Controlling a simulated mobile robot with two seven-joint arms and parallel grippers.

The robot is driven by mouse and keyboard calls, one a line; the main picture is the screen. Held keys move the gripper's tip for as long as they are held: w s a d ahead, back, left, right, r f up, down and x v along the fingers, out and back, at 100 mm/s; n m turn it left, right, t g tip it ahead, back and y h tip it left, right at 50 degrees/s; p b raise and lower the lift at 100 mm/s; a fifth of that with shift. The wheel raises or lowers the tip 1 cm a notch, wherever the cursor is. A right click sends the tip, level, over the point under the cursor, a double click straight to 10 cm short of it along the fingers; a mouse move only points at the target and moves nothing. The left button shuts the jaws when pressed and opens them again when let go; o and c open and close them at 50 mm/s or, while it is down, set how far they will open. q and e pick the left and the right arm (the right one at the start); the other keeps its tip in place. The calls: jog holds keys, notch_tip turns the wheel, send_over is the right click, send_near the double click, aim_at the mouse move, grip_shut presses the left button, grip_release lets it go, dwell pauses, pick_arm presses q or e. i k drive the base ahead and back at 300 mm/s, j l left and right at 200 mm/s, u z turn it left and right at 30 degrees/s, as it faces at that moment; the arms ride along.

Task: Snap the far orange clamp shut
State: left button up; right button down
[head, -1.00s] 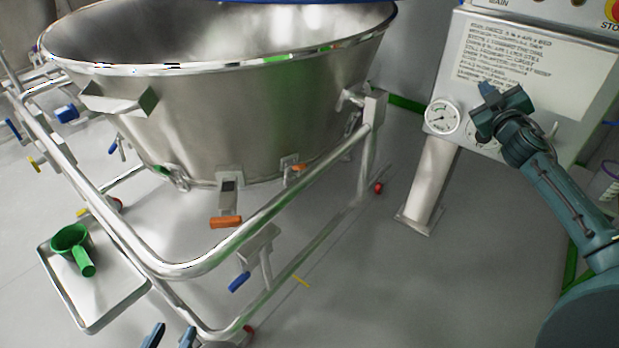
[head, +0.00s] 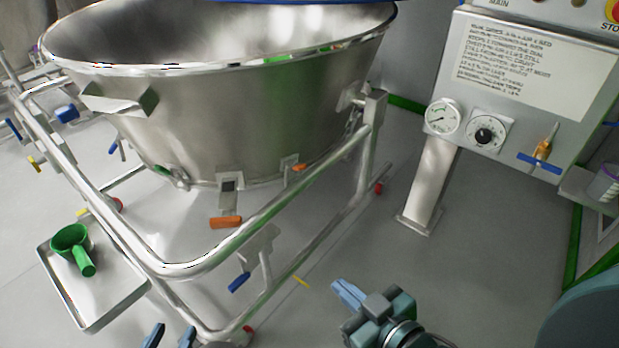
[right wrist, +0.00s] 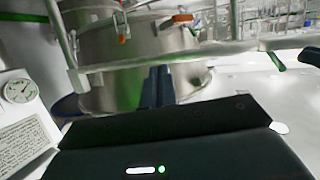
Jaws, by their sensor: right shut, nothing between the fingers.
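The steel bowl (head: 235,115) carries two clamps with orange handles low on its wall. The far orange clamp (head: 299,167) is small, close to the wall just above the frame rail; I cannot tell if it is latched. The nearer orange clamp (head: 225,222) has its handle sticking outward below its bracket. In the right wrist view the far clamp (right wrist: 122,39) and nearer clamp (right wrist: 182,18) show beyond my fingers. My right gripper (head: 346,294) is shut and empty, low over the floor, apart from both clamps. My left gripper (head: 170,338) is open at the bottom edge.
The steel frame rail (head: 205,262) runs between my grippers and the bowl. A blue-handled lever (head: 239,282) hangs under it. A tray (head: 110,310) with a green scoop (head: 72,245) is at left. A control panel (head: 500,100) on a post stands at right, with clear floor before it.

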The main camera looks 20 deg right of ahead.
aim_at(303, 166)
jog(key=i+l+u, duration=0.15)
jog(key=l+u, duration=0.25)
jog(key=l, duration=0.45)
jog(key=l+u, duration=0.35)
jog(key=l, duration=0.5)
jog(key=l+u, duration=0.4)
jog(key=l, duration=0.5)
jog(key=k, duration=0.05)
